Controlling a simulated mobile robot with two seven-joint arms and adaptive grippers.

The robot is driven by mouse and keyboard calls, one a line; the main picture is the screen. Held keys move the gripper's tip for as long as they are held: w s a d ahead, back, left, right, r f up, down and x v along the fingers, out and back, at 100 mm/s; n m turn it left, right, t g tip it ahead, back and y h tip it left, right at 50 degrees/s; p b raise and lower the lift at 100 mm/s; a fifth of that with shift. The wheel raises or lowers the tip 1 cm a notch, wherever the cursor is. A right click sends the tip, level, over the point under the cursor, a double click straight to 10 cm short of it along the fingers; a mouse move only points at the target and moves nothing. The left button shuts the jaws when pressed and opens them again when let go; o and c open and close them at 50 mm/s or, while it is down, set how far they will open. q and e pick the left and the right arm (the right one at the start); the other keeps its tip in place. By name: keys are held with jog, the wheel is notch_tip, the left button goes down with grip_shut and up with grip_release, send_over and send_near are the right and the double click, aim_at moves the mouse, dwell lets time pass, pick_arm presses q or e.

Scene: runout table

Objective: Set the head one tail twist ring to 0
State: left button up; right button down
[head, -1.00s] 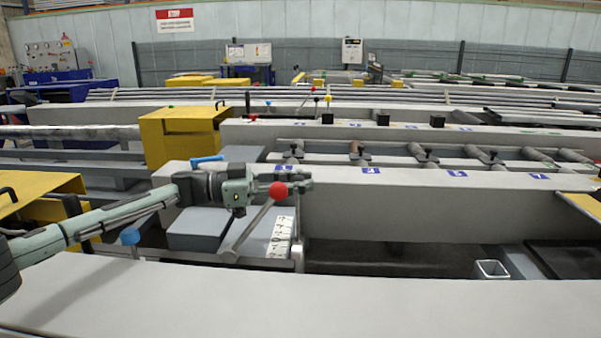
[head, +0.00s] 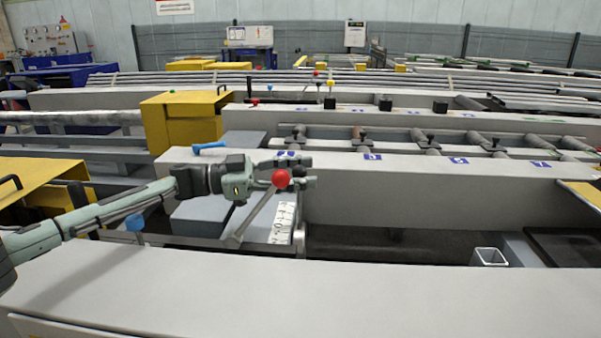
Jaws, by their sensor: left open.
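I cannot clearly pick out the head one tail twist ring or its 0 mark. A lever with a red ball knob (head: 281,179) slants up from the near left machine part. A white plate with black marks (head: 283,222), too small to read, lies beside the lever. My left gripper (head: 311,171) reaches in from the left, open, its fingers pointing right. The red ball overlaps the fingers in the picture, nearer to the camera; I cannot tell whether they touch. The gripper hides part of the beam behind it. My right gripper is not in view.
A blue handle (head: 209,146) and a blue knob (head: 135,222) stand near my left arm. A yellow housing (head: 184,120) is behind it. Rollers with black knobs (head: 432,141) line the grey beam. A wide pale beam (head: 330,290) crosses the front, its top clear.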

pick_arm(q)
jog(key=s+a, duration=0.2)
jog(key=a, duration=0.9)
jog(key=shift+a+f, duration=0.25)
jog(key=shift+a, duration=0.15)
jog(key=shift+s, duration=0.1)
